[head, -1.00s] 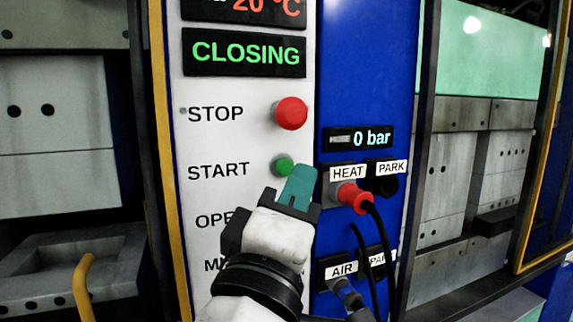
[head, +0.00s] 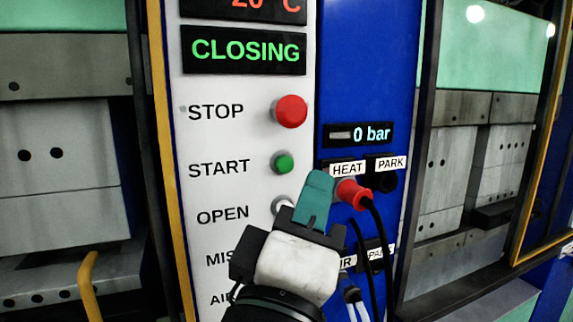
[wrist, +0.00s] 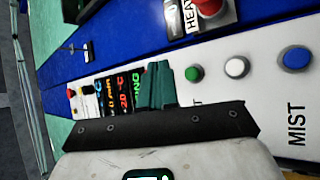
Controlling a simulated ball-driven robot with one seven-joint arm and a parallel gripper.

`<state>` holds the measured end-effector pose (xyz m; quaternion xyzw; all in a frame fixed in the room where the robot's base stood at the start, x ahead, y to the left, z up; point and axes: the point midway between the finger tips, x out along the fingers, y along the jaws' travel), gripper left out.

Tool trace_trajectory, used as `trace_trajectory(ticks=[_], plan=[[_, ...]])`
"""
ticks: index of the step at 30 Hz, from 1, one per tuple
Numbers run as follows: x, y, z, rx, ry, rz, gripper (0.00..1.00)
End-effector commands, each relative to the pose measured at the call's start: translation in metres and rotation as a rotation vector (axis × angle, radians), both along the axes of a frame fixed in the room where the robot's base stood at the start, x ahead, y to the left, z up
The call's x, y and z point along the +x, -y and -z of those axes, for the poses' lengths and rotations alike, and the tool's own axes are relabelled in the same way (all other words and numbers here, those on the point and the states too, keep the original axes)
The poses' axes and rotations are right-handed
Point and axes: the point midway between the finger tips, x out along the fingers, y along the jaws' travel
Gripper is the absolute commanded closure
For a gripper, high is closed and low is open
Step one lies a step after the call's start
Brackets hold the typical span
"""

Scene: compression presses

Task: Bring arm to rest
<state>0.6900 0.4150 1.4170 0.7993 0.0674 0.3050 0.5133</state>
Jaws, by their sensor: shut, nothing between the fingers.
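My gripper (head: 316,198) is in front of the control panel in the head view, its teal fingers shut together and empty. It overlaps the edge between the white strip and the blue strip, below and right of the green START button (head: 283,163). It partly covers the white OPEN button (head: 282,206). In the wrist view my gripper (wrist: 157,84) also shows, with the green START button (wrist: 194,73) to the right of its fingers. The display (head: 245,50) reads CLOSING in green.
The red STOP button (head: 291,111) is above START. A red plug (head: 352,193) with a black cable sits in the HEAT socket, close to my fingers. The PARK socket (head: 386,181) is beside it. Presses flank the panel at left (head: 68,150) and right (head: 448,170). A blue button (wrist: 296,58) is marked MIST.

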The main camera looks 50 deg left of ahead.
Motion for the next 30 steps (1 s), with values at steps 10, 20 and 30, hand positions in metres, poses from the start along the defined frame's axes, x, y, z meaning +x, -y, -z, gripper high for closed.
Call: trace_trajectory(ticks=[10,20,30], plan=[[0.0,0.0,0.0,0.0,0.0,0.001,1.0],[0.068,0.061,0.089,0.022,-0.276,0.089,1.0],[0.123,0.209,0.264,0.157,-0.798,0.312,1.0]])
